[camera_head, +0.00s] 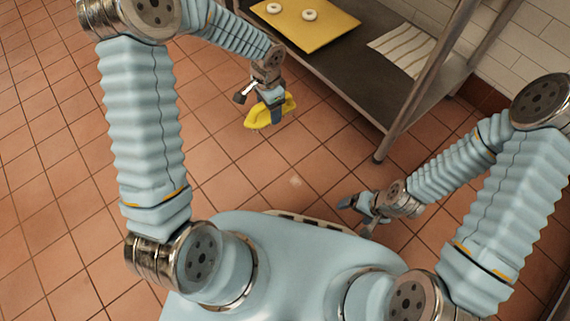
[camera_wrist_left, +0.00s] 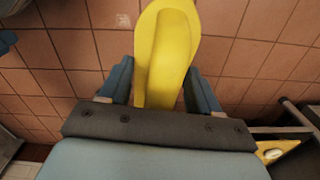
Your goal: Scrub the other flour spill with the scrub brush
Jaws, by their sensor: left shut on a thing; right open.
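The yellow scrub brush (camera_head: 256,117) is in my left gripper (camera_head: 270,108), above the tiled floor beside the shelf unit. In the left wrist view the brush (camera_wrist_left: 167,50) lies between the two blue fingers and points away from the wrist. A faint pale patch (camera_head: 295,181), which looks like a flour spill, is on the floor, below and slightly right of the brush in the head view. A pale patch also shows in the left wrist view (camera_wrist_left: 122,20), left of the brush. My right gripper (camera_head: 356,216) is open and empty, low at the right.
A metal shelf unit (camera_head: 345,95) stands at the upper right, with a leg (camera_head: 400,115) reaching the floor. It holds a yellow board (camera_head: 310,32) with two bagels and a striped cloth (camera_head: 405,48). The tiled floor (camera_head: 60,150) at left is clear.

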